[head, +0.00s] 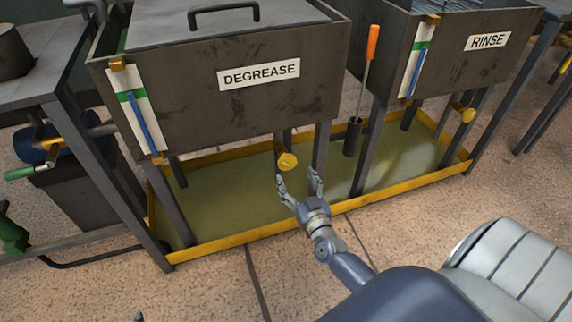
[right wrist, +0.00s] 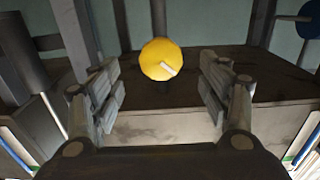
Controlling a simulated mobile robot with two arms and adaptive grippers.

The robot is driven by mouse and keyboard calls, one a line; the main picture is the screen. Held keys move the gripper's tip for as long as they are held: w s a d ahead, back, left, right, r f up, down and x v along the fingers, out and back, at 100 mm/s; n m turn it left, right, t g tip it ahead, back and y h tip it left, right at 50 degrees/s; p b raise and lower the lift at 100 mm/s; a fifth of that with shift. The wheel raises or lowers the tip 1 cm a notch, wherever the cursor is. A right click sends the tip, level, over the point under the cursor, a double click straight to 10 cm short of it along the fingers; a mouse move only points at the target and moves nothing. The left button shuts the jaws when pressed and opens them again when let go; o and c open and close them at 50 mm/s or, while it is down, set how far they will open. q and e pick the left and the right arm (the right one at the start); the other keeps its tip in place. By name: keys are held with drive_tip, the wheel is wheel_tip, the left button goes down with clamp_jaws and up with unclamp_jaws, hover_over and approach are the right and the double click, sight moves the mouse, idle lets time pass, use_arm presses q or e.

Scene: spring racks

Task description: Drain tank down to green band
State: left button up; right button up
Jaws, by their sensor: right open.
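The dark DEGREASE tank (head: 205,100) stands on legs at the left in the head view. Its front gauge (head: 143,118) has a green band (head: 130,95) near the top and a blue column that reaches up to about that band. A round yellow valve knob (head: 287,161) sits under this tank; in the right wrist view the knob (right wrist: 161,60) has a pale mark. My right gripper (head: 298,182) is open and empty just in front of and below the knob, with the knob apart from its fingers. Only a possible tip of my left gripper (head: 138,317) shows at the bottom edge.
The RINSE tank (head: 460,60) stands at the right with its own gauge (head: 416,62) and yellow knob (head: 467,114). An orange-handled tool (head: 371,45) stands in a dark holder between the tanks. A low yellow-rimmed tray (head: 335,208) lies beneath them. The front floor is open.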

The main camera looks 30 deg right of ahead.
sight(289, 166)
drive_tip(key=b+x, duration=0.1)
drive_tip(key=x, duration=0.6)
drive_tip(key=shift+b, duration=0.4)
use_arm(q)
drive_tip(key=w+d+r+t+h, duration=0.1)
drive_tip(key=w+d+r+t, duration=0.2)
drive_tip(key=w+r+t, duration=0.3)
drive_tip(key=shift+w+r+h, duration=0.3)
drive_tip(key=shift+r+h, duration=0.1)
drive_tip(key=shift+r, duration=1)
use_arm(e)
drive_tip(key=shift+w, duration=0.3)
drive_tip(key=c, duration=1.1)
